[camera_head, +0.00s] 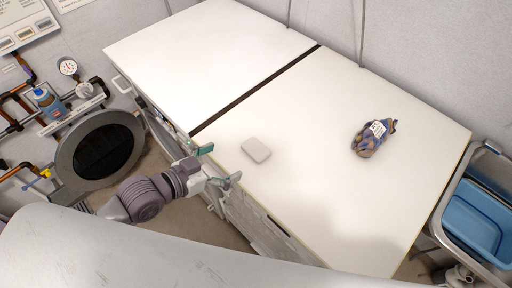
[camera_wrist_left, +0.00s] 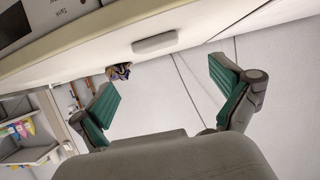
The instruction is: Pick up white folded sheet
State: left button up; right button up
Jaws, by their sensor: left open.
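The white folded sheet (camera_head: 256,150) is a small pale, rounded rectangle lying flat on the white counter near its front edge. It also shows in the left wrist view (camera_wrist_left: 155,43) beyond the fingers. My left gripper (camera_head: 221,165) is at the counter's front edge, left of and below the sheet in the head view. Its teal-padded fingers are spread wide and nothing is between them, as the left wrist view (camera_wrist_left: 165,84) also shows. It does not touch the sheet. My right gripper is not in view.
The white counter top (camera_head: 315,170) is mostly clear, with a dark seam across it. A blue-brown plush-like item (camera_head: 374,138) with a white label lies farther right. A blue basin (camera_head: 474,222) in a metal frame stands at right. A round dark-doored machine (camera_head: 103,152) stands at left.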

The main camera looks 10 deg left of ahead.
aim_at(255, 149)
pick_arm(q)
jog(key=x, duration=0.4)
jog(key=shift+w+f, duration=0.1)
jog(key=shift+w, duration=0.15)
jog(key=shift+w+d+f+p, duration=0.15)
jog(key=shift+w+d+p, duration=0.1)
jog(key=shift+d+p, duration=0.1)
jog(key=p+x, duration=0.1)
jog(key=x, duration=0.3)
jog(key=shift+w+d+f, duration=0.15)
jog(key=shift+d+f, duration=0.05)
jog(key=shift+d, duration=0.2)
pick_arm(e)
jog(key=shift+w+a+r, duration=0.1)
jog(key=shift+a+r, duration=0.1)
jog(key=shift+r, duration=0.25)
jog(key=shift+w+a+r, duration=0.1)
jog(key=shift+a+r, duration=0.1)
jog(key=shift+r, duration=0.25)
pick_arm(q)
jog(key=c, duration=0.7)
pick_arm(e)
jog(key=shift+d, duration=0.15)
